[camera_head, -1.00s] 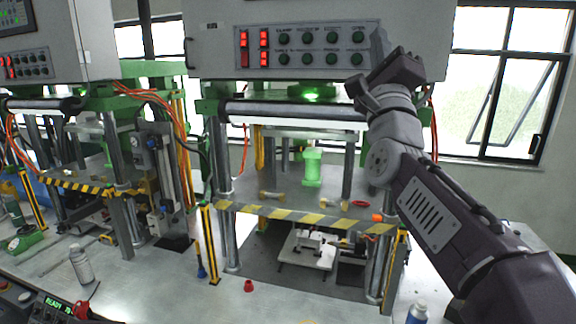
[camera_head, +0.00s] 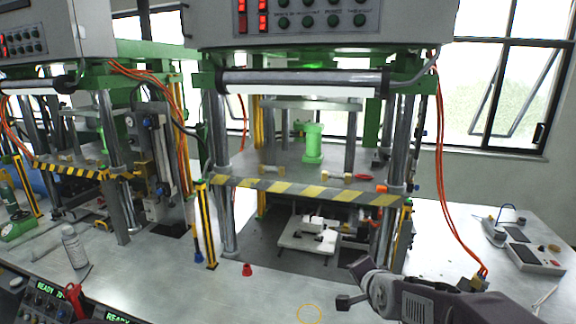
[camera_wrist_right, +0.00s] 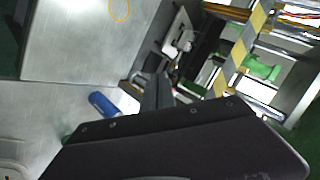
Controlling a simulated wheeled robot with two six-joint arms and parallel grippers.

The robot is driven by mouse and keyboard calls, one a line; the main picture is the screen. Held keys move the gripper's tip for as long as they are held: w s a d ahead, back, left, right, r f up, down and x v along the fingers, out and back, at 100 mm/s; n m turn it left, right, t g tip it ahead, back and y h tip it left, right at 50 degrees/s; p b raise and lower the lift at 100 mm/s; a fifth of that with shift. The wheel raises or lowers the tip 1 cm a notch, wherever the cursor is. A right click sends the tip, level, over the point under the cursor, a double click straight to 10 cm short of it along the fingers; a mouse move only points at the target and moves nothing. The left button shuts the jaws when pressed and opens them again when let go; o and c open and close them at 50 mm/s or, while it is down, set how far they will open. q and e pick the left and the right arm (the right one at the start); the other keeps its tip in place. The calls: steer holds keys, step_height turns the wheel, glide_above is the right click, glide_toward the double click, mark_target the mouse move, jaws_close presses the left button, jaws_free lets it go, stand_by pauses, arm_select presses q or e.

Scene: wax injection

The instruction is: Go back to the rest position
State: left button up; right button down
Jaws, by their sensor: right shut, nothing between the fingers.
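My right gripper (camera_head: 352,284) is low at the front right of the machine in the head view, over the metal table. It is shut and empty. In the right wrist view my right gripper (camera_wrist_right: 158,92) points toward the table, its fingers together. The wax injection machine (camera_head: 310,190) stands in the middle of the head view, with a green cylinder (camera_head: 313,143) on its plate and a striped yellow-black bar along the front. My right gripper is outside the machine, apart from it. My left gripper is in neither view.
A second machine (camera_head: 90,170) stands at the left. A white fixture (camera_head: 308,235) sits under the plate. A white device (camera_head: 535,256) is at the right.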

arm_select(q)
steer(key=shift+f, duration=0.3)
arm_select(e)
steer(key=s+f+n+g, duration=0.4)
steer(key=s+f, duration=0.4)
steer(key=s, duration=0.3)
steer(key=s+f+n+g, duration=0.5)
steer(key=s+f+n, duration=0.2)
steer(key=s, duration=0.4)
steer(key=shift+s+d+f+n, duration=0.2)
steer(key=shift+s+f+n, duration=0.1)
steer(key=shift+f, duration=0.5)
